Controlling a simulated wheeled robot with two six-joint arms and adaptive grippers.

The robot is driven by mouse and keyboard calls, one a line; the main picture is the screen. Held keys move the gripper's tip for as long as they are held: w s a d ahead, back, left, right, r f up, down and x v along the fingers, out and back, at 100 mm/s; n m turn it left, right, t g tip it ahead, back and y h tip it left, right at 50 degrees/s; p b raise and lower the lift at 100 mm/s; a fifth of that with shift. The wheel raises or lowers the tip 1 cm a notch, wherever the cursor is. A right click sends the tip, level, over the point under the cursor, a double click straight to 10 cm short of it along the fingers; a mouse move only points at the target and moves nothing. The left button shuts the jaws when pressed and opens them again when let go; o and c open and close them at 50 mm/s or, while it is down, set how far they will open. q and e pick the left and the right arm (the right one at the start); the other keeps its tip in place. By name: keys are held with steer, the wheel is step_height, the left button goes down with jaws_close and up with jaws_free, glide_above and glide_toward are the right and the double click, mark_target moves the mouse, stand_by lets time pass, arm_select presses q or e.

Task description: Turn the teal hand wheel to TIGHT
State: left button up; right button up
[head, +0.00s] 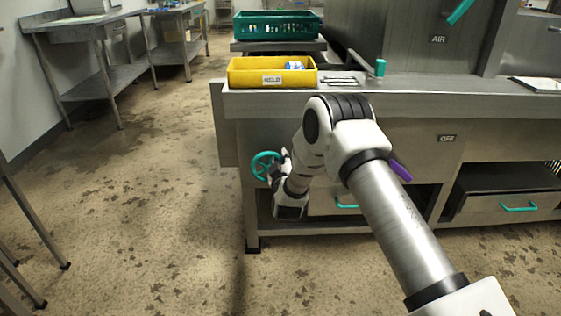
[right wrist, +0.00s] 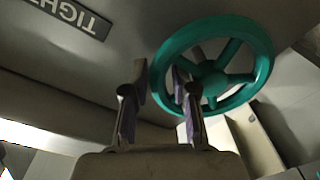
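The teal hand wheel (head: 254,168) is on the left front of the steel cabinet, low down. It also shows large in the right wrist view (right wrist: 212,80), with its spokes and hub. My right gripper (head: 279,163) is at the wheel's right side. In the right wrist view its two fingers (right wrist: 160,85) stand apart, and the near-left part of the rim shows between them. The right finger overlaps the wheel's inner side; I cannot tell whether either finger touches it. A TIGHT sign (right wrist: 73,15) shows upside down, left of the wheel. My left gripper is out of view.
A yellow bin (head: 245,78) and a teal upright handle (head: 380,68) are on the counter above. A green crate (head: 250,27) stands behind. A purple lever-like piece (head: 401,171) shows beside my right arm.

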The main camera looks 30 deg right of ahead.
steer(key=shift+c, duration=0.4)
jaws_close()
